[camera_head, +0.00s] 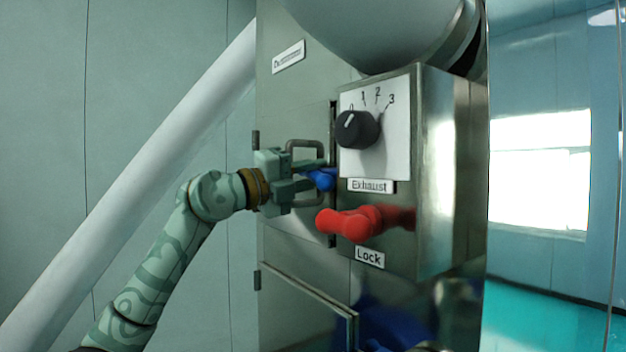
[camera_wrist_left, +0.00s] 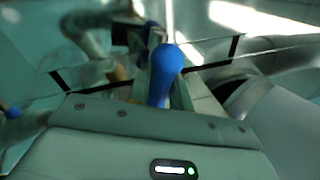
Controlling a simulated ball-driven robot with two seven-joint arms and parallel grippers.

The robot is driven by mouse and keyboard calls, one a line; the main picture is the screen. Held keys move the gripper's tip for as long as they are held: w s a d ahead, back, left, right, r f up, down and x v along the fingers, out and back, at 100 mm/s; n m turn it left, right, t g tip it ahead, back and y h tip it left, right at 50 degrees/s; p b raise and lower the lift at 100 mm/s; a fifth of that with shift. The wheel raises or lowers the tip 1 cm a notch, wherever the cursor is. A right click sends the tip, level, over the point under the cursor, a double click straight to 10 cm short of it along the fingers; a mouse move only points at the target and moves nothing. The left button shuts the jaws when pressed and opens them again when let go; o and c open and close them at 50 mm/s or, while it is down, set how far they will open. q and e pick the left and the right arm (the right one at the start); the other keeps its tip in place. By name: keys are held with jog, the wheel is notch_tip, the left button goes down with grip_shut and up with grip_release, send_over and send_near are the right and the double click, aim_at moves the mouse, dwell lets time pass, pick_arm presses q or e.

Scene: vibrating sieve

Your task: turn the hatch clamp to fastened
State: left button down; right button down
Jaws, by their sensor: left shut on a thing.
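The hatch clamp has a blue handle (camera_head: 321,180), seen in the head view beside the right edge of the grey hatch door (camera_head: 290,232). My left gripper (camera_head: 312,174) reaches in from the left and is shut on this blue handle. The fingers hide part of it. In the left wrist view the rounded end of the blue handle (camera_wrist_left: 167,62) stands up at the fingers, in the middle of the picture. My right gripper is not in view.
A steel control box (camera_head: 440,170) juts out just right of the clamp. It bears a black Exhaust knob (camera_head: 357,129) and a red Lock handle (camera_head: 350,222), close below right of my gripper. A grey bracket handle (camera_head: 304,143) is on the hatch door.

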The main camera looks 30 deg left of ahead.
pick_arm(q)
jog(key=shift+f+n+y+b, duration=0.15)
jog(key=shift+n+y+b, duration=0.45)
jog(key=shift+n, duration=1.8)
jog(key=shift+a+t, duration=0.1)
jog(key=shift+t, duration=0.2)
jog(key=c, duration=1.3)
grip_release()
jog(key=b+v, duration=0.8)
jog(key=v, duration=0.8)
jog(key=shift+s+a, duration=0.15)
jog(key=shift+s, duration=0.05)
